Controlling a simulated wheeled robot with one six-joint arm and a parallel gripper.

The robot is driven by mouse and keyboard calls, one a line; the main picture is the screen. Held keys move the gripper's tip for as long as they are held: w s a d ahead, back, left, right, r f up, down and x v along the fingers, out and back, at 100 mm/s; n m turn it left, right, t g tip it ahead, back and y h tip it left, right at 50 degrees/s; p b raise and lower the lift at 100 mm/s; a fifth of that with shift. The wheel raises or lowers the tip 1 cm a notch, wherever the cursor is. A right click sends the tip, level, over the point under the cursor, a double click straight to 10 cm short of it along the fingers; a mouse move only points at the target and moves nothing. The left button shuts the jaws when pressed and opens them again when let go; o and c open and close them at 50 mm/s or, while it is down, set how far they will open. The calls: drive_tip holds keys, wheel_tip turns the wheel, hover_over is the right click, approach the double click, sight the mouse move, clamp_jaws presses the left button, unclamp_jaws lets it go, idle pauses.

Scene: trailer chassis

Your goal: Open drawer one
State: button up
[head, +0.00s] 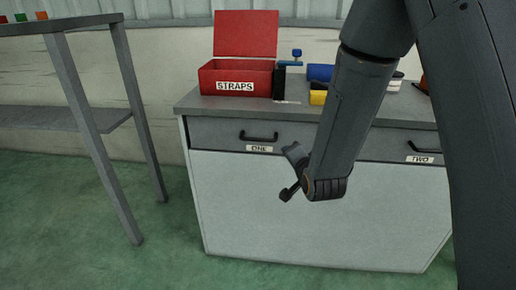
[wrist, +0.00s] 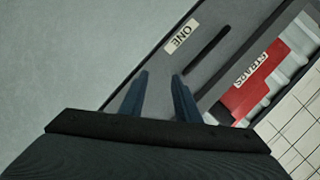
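Drawer one (head: 220,133) is a grey drawer front at the left of the cabinet's top row, and it looks closed. Its black bar handle (head: 259,137) sits above a white label reading ONE (head: 259,149). My gripper (head: 286,174) is in front of the cabinet, below and right of the handle in the head view. Its two fingers are apart with nothing between them. In the wrist view the open fingers (wrist: 160,74) point towards the drawer front; the handle (wrist: 207,49) and the label (wrist: 182,37) lie beyond the fingertips, apart from them.
Drawer two, with its handle (head: 424,148), is at the right, partly behind my arm. On the cabinet top (head: 200,105) stand an open red STRAPS box (head: 235,78), a blue-handled tool (head: 292,64) and other items. A grey table (head: 70,75) stands left; green floor between is clear.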

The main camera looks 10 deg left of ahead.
sight(258, 140)
drive_tip(key=w+a+m+t+y+b, duration=0.1)
drive_tip(key=w+a, duration=0.1)
drive_tip(key=a, duration=0.2)
drive_tip(key=w+a+m+t+y+b, duration=0.1)
drive_tip(key=w+a+t, duration=0.1)
drive_tip(key=w+a, duration=0.1)
drive_tip(key=w+a+r+m+t+y+b, duration=0.1)
drive_tip(key=w+a+m+t+y, duration=0.1)
drive_tip(key=a, duration=0.2)
drive_tip(key=shift+w+a, duration=0.15)
drive_tip(key=shift+a, duration=0.15)
drive_tip(key=shift+c, duration=0.4)
clamp_jaws()
